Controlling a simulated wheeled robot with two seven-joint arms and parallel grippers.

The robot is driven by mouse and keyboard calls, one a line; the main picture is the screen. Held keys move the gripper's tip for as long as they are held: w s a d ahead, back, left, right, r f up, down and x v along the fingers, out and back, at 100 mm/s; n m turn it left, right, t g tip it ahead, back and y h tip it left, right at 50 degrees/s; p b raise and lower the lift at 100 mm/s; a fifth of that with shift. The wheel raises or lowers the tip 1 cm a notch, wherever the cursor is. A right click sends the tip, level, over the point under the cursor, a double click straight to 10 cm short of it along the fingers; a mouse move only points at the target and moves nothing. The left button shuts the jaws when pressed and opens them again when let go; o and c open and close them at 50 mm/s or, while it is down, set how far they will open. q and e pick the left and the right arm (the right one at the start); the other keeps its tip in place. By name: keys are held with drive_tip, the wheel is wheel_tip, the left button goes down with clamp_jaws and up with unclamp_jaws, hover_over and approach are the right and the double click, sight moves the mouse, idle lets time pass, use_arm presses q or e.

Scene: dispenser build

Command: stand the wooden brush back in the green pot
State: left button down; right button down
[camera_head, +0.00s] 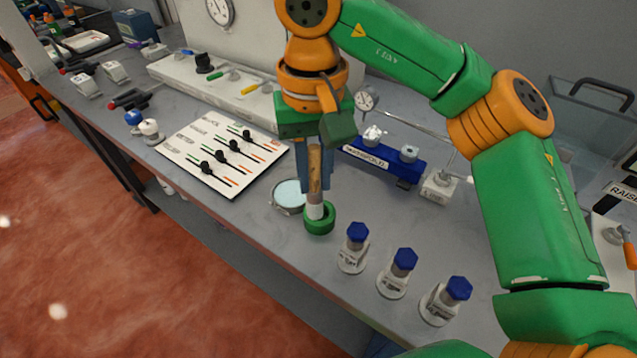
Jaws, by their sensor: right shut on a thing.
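The wooden brush (314,170) is upright between the fingers of my right gripper (314,190), which is shut on it and points straight down. The brush's pale lower end (315,211) overlaps the opening of the small green pot (319,226) on the grey bench. The pot's near rim shows in front of it; I cannot tell how deep the end sits or whether it touches the bottom. The gripper hides part of the brush's upper handle. My left gripper is not in view.
A round pale dish (289,195) stands close left of the pot. Several blue-capped valves (353,250) stand to the right along the front edge. A slider panel (222,157) lies to the left, and a blue block with knobs (382,160) is behind.

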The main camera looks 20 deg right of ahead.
sight(320, 190)
drive_tip(key=w+f, duration=0.1)
drive_tip(key=w+d+f, duration=0.1)
drive_tip(key=w+f, duration=0.1)
drive_tip(key=f, duration=0.1)
drive_tip(key=shift+w+d, duration=0.1)
drive_tip(key=shift+d, duration=0.2)
wheel_tip(320, 190, down, 3)
drive_tip(key=shift+r, duration=0.1)
drive_tip(key=shift+f, duration=0.35)
drive_tip(key=c, duration=0.8)
unclamp_jaws()
drive_tip(key=shift+o, duration=0.2)
